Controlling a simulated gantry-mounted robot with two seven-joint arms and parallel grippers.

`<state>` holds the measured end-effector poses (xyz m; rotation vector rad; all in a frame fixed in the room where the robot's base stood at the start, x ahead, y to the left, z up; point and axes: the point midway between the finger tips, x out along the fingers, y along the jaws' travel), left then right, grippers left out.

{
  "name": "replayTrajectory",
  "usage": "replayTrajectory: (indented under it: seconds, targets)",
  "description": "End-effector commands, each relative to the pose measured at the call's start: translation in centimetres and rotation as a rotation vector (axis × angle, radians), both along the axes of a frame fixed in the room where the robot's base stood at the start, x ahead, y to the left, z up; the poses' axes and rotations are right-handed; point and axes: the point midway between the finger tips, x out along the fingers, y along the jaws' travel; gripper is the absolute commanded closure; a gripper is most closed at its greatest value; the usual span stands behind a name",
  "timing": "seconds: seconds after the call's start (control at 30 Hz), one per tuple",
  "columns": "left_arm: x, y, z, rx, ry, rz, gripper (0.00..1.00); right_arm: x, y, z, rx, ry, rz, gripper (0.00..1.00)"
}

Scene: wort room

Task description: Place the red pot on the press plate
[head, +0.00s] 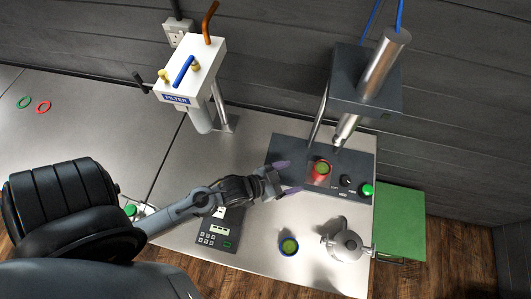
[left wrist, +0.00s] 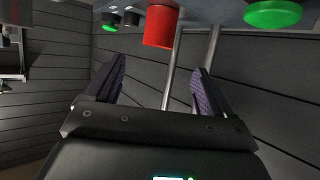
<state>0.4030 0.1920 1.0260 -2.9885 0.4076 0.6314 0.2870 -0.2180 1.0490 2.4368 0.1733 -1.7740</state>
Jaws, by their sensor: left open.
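The red pot (head: 320,172), with green contents, stands upright on the dark base of the press (head: 290,153), below and a little in front of the press's ram (head: 345,130). The plate under the pot is mostly hidden by it. My left gripper (head: 288,177) is open and empty just left of the pot, its purple fingers pointing toward it. In the left wrist view the red pot (left wrist: 160,25) shows at the top, beyond the open fingers (left wrist: 160,68) and apart from them. My right gripper is not in view.
A knob (head: 347,181) and a green button (head: 367,190) sit right of the pot. The filter stand (head: 190,70) is behind left. The counter at left is mostly clear.

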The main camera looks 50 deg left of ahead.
Motion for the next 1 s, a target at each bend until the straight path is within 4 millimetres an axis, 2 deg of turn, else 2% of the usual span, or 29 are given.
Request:
replayTrajectory:
  seconds: [0.17,0.27,0.5,0.7,0.83,1.0]
  targets:
    - [-1.0,0.5,0.0,0.059,0.144,0.033,0.16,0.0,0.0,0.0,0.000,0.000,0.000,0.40]
    - [-2.3,1.1,0.0,0.103,0.277,0.061,0.16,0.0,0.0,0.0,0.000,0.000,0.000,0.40]
    - [-7.3,2.2,1.0,0.179,0.601,0.105,0.16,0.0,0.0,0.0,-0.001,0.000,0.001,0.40]
    - [-10.6,2.6,2.0,0.204,0.771,0.115,0.16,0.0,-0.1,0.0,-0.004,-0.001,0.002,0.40]
    - [-11.5,2.6,2.3,0.210,0.813,0.115,0.16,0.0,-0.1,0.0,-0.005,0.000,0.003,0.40]
    - [-11.6,2.7,2.3,0.211,0.820,0.115,0.16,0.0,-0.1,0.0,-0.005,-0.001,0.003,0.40]
